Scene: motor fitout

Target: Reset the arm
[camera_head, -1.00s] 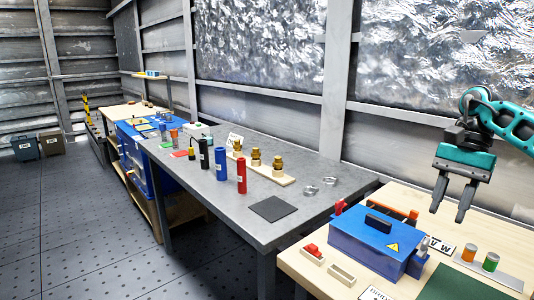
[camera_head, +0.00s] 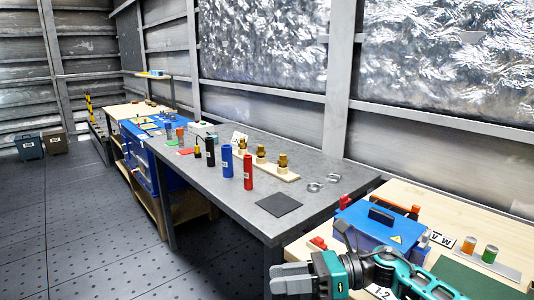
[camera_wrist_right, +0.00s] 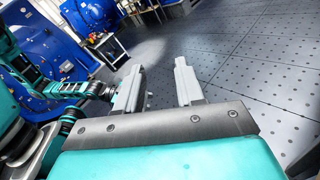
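My right gripper (camera_head: 275,278) is low at the bottom middle of the head view, its fingers pointing left. It hangs in front of the near edges of the grey table (camera_head: 330,205) and the wooden bench (camera_head: 513,235). In the right wrist view its two grey fingers (camera_wrist_right: 158,68) stand apart with nothing between them, so it is open and empty. Its teal arm covers part of the bench's front. No left gripper shows in the head view. Teal arm parts of mine show at the left of the wrist view.
A blue box (camera_head: 372,228) with a warning sign stands on the bench, close to my right arm. Orange (camera_head: 469,245) and green (camera_head: 490,254) cylinders stand to its right. Red (camera_head: 248,172) and blue (camera_head: 227,161) cylinders stand on the grey table.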

